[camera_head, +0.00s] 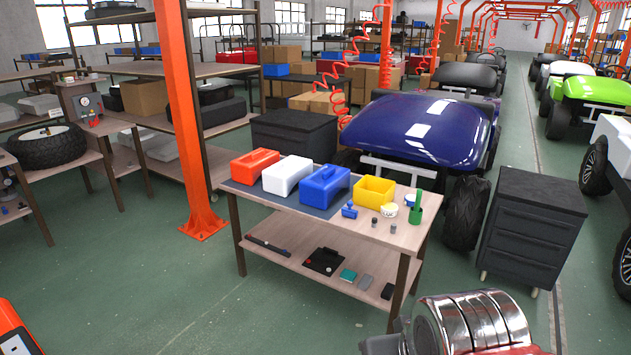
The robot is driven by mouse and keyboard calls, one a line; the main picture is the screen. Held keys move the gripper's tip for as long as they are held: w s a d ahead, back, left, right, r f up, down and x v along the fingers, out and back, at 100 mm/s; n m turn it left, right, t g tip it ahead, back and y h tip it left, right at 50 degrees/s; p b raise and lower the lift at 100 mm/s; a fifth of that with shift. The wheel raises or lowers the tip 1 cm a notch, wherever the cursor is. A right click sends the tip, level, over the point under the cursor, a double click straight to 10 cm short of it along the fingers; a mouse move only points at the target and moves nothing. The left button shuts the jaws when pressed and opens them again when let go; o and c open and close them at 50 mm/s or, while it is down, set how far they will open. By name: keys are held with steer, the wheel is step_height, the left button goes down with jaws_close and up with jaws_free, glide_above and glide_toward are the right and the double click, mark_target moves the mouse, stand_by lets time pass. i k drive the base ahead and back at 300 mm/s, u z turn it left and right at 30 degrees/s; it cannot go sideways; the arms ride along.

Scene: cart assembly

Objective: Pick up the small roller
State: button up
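A small blue object (349,210), which looks like the small roller, lies on the top of the wooden table (310,221), near its front edge. It is in front of the yellow open bin (374,191) and to the left of two small grey pieces. It is too small to make out its finer shape. My gripper's fingers are not in view.
Red (250,165), white (287,176) and blue (324,186) boxes stand on the table, with a green holder (416,208) at right. An orange post (186,120) rises at left. A black cabinet (527,228) stands right. The floor in front is clear.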

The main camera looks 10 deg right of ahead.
mark_target(346, 212)
steer(key=u, duration=0.2)
steer(key=i, duration=3.1)
steer(key=u, duration=0.15)
